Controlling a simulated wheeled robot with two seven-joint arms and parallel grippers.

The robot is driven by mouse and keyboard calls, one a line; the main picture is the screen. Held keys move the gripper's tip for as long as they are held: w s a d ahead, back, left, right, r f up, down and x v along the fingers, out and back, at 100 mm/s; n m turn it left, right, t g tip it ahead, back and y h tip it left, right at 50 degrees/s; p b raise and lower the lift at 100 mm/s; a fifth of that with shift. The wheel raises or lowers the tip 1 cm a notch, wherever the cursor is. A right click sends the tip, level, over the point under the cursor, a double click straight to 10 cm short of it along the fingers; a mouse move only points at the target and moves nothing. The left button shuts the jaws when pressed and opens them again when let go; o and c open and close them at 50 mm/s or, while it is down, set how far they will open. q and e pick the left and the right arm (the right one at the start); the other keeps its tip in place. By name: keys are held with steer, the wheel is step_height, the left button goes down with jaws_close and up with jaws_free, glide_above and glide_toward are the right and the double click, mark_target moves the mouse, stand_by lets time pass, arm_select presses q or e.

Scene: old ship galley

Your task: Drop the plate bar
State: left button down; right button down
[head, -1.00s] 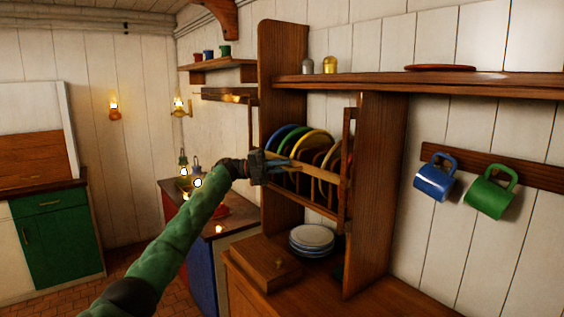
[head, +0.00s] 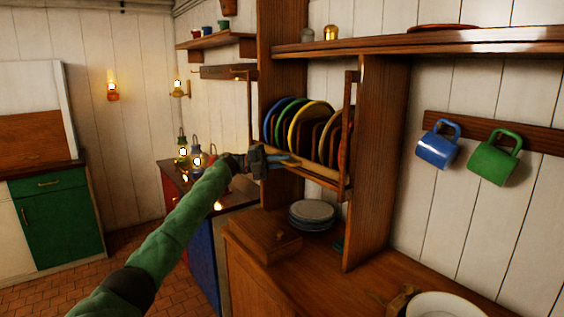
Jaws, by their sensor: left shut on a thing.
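The plate bar (head: 317,170) is a light wooden bar across the front of the plate rack, low in front of the upright plates. The plates, including a yellow-rimmed plate (head: 305,113), stand on edge behind it, with green, blue and red ones beside. My left gripper (head: 284,161) is at the bar's left part and shut on it. The fingers are small here and partly blend with the bar. The bar lies close to the rack's bottom rail; I cannot tell if they touch.
A stack of plates (head: 311,214) and a wooden box (head: 262,235) stand on the counter below the rack. A white basin (head: 447,305) is at the bottom right. Blue and green mugs (head: 437,146) hang at right. Lit lanterns (head: 183,150) stand at left.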

arm_select(q)
steer(key=shift+f, duration=0.45)
arm_select(e)
steer(key=shift+f, duration=0.1)
arm_select(q)
steer(key=c, duration=1.5)
jaws_free()
steer(key=shift+o, duration=0.2)
steer(key=shift+r, duration=0.1)
